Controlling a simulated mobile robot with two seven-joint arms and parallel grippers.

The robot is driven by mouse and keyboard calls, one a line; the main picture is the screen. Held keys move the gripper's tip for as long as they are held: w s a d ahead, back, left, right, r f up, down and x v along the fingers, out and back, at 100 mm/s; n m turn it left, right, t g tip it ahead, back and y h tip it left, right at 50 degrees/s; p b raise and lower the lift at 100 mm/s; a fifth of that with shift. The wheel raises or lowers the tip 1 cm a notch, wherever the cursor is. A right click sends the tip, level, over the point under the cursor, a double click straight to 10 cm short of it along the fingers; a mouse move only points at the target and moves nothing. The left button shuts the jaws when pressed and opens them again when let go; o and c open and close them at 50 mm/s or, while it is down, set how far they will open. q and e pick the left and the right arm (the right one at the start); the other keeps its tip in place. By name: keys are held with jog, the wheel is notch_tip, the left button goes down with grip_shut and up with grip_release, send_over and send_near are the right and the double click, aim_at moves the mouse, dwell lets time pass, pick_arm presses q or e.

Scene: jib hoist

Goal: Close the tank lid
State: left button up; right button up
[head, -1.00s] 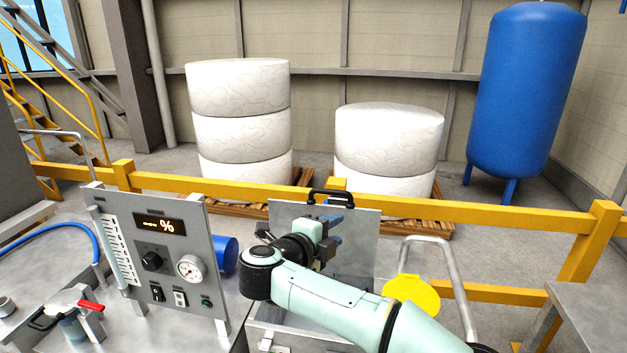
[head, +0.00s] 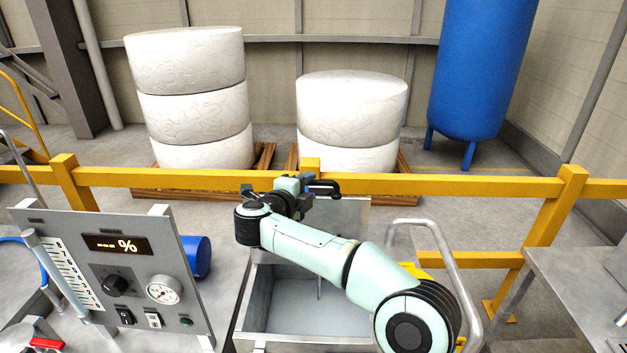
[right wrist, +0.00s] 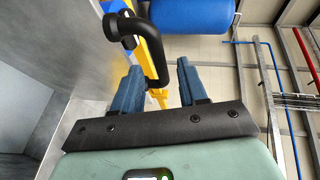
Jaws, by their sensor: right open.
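The tank (head: 256,305) is an open grey metal box at the lower middle of the head view. Its grey lid (head: 349,214) stands raised at the back, partly hidden by my right arm. A black handle (head: 324,188) is at the lid's top edge; it also shows large in the right wrist view (right wrist: 156,50). My right gripper (head: 307,188) is at the handle. In the right wrist view its blue fingers (right wrist: 158,72) are apart, with part of the handle between them and no clear grip on it. My left gripper is not in view.
A control panel (head: 75,255) with a gauge and display stands left of the tank. A yellow railing (head: 430,184) runs behind the lid. A bent metal tube (head: 447,262) and a grey table (head: 590,275) are at the right. White rolls (head: 190,105) stand beyond the railing.

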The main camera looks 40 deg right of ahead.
aim_at(313, 184)
jog(key=shift+p+x, duration=0.3)
jog(key=shift+x, duration=1.9)
grip_shut()
